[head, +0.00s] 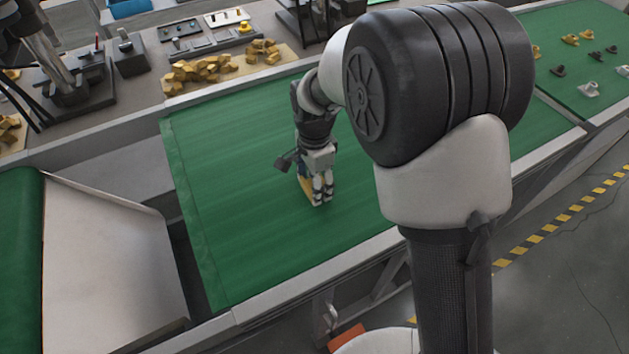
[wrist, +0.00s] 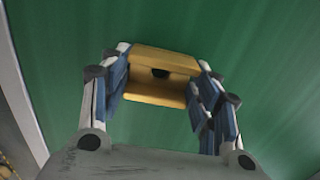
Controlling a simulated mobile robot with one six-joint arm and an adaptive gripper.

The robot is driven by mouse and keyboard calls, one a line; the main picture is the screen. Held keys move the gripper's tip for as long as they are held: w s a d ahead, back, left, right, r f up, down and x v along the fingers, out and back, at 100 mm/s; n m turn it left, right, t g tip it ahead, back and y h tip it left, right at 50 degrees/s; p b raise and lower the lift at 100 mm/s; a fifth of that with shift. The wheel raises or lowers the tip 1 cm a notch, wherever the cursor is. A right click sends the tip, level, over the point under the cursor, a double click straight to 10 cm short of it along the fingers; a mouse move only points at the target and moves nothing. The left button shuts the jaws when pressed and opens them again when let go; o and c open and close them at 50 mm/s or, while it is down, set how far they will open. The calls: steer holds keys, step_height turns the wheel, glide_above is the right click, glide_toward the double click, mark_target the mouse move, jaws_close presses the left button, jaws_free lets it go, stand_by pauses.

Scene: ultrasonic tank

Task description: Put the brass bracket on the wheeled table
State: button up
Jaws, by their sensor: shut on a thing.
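My gripper (head: 322,198) points down over the green surface (head: 255,240) of the long bench. It is shut on the brass bracket (head: 306,188), which shows as a yellow sliver beside the fingers in the head view. In the wrist view the bracket (wrist: 160,77) lies across between the two blue-padded fingers, with a dark hole in its middle. The bracket is just above or touching the green surface; I cannot tell which. No table with visible wheels can be made out in these views.
Several brass parts (head: 200,72) lie on a board at the back. More small parts (head: 571,40) lie on green at the upper right. The green surface around my gripper is clear.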

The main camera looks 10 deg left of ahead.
steer(key=o, duration=1.5)
steer(key=shift+r, duration=0.15)
step_height(320, 180, up, 12)
steer(key=p, duration=0.3)
steer(key=shift+p, duration=0.3)
steer(key=s+d+r+n+t, duration=0.1)
steer(key=s+d+r+n, duration=0.25)
steer(key=d+r, duration=0.45)
steer(key=s+d+r+n+t, duration=0.1)
steer(key=s+d+n, duration=0.1)
steer(key=s+d, duration=0.2)
steer(key=s+d+r+n+t, duration=0.1)
steer(key=s+d+n, duration=0.1)
steer(key=s+d, duration=0.3)
steer(key=s+d+r+n+t, duration=0.1)
steer(key=s+d+n, duration=0.2)
steer(key=s, duration=0.6)
steer(key=shift+s+d+r+t, duration=0.1)
steer(key=shift+s+d+t, duration=0.1)
steer(key=shift+d, duration=0.4)
steer(key=shift+s+d+r+t, duration=0.1)
steer(key=shift+s+d, duration=0.1)
steer(key=shift+d, duration=0.35)
